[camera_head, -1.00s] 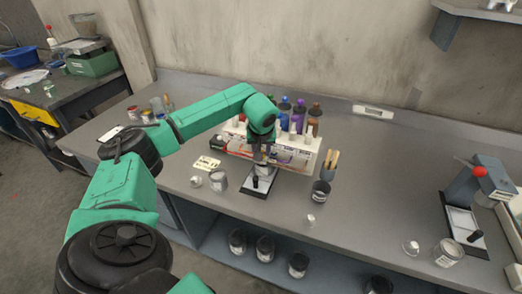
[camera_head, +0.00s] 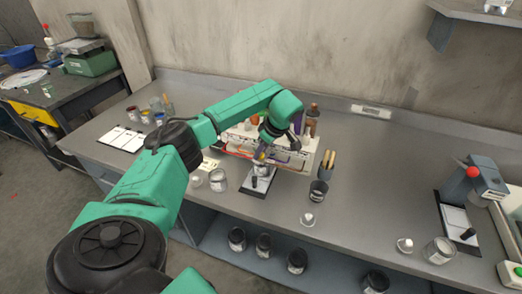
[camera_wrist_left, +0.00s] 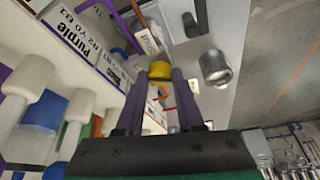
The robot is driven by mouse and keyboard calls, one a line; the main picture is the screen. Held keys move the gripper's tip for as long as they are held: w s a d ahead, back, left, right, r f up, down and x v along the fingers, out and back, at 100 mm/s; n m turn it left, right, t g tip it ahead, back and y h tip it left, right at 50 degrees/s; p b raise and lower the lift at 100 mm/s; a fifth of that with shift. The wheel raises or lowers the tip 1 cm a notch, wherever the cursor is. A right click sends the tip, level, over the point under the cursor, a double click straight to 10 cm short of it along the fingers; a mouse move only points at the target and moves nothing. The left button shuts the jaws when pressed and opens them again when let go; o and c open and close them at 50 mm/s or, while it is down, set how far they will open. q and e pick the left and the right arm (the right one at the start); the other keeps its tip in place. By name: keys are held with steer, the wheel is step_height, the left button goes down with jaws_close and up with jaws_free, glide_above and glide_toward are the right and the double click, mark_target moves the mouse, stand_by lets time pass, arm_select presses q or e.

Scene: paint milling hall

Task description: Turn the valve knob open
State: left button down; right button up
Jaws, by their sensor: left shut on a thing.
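The valve knob (camera_wrist_left: 160,69) is a small yellow cap in the left wrist view, on the front of the white dispenser rack (camera_wrist_left: 85,50). My left gripper (camera_wrist_left: 163,80) is shut on the knob, with one finger on each side of it. In the head view my left gripper (camera_head: 262,154) is low at the front of the rack (camera_head: 308,150), above a small stand with a dark base (camera_head: 258,184). The arm and wrist hide part of the rack and its bottles there. The knob's angle cannot be told. My right gripper is not in view.
Close to the gripper are an open can (camera_head: 218,180), a dark cup (camera_head: 318,192), and a holder with wooden sticks (camera_head: 327,160). Bottles (camera_head: 311,118) stand on the rack. A press-like device (camera_head: 468,195) stands at the right. The bench between cup and device is mostly clear.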

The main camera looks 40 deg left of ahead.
arm_select(q)
steer(key=n+g, duration=0.1)
steer(key=n, duration=0.1)
steer(key=shift+w+n, duration=0.15)
steer(key=shift+n, duration=0.25)
steer(key=shift+n+g+h+b, duration=0.3)
steer(key=shift+n+g+h, duration=0.15)
steer(key=shift+n, duration=1.05)
steer(key=shift+a+r, duration=0.1)
steer(key=c, duration=0.5)
jaws_free()
steer(key=shift+c, duration=0.2)
